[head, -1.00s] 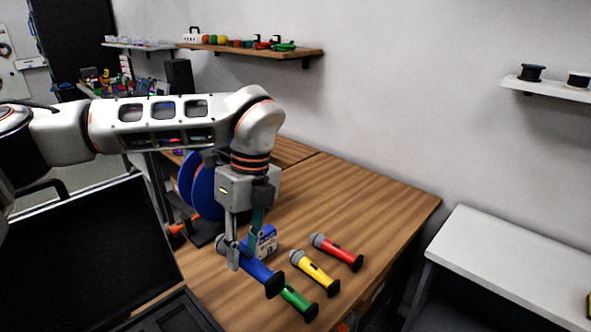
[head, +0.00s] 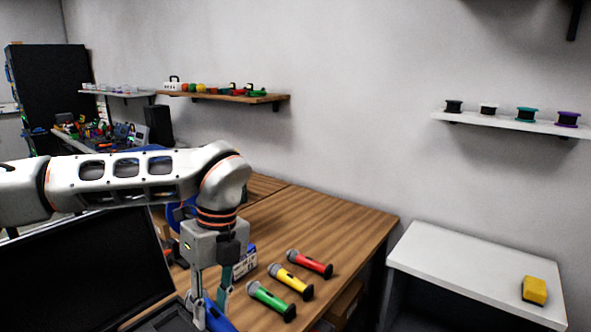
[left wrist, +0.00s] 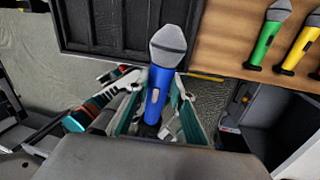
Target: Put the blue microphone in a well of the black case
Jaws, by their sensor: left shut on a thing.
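My left gripper (head: 211,296) is shut on the blue microphone (head: 217,317), whose lower part is cut off by the frame's bottom edge. In the left wrist view the blue microphone (left wrist: 157,88) lies between the two fingers, its grey head pointing up the picture and overlapping the black case's near edge. The black case (left wrist: 85,48) shows there with its ribbed interior in part. In the head view its raised lid (head: 85,265) stands at the lower left and only a strip of its base shows. My right gripper is not in view.
Green (head: 270,301), yellow (head: 290,281) and red (head: 309,263) microphones lie on the wooden table (head: 345,225), right of my left gripper. A blue box (head: 245,262) stands behind the gripper. A white table (head: 450,265) with a yellow block (head: 534,290) is at right.

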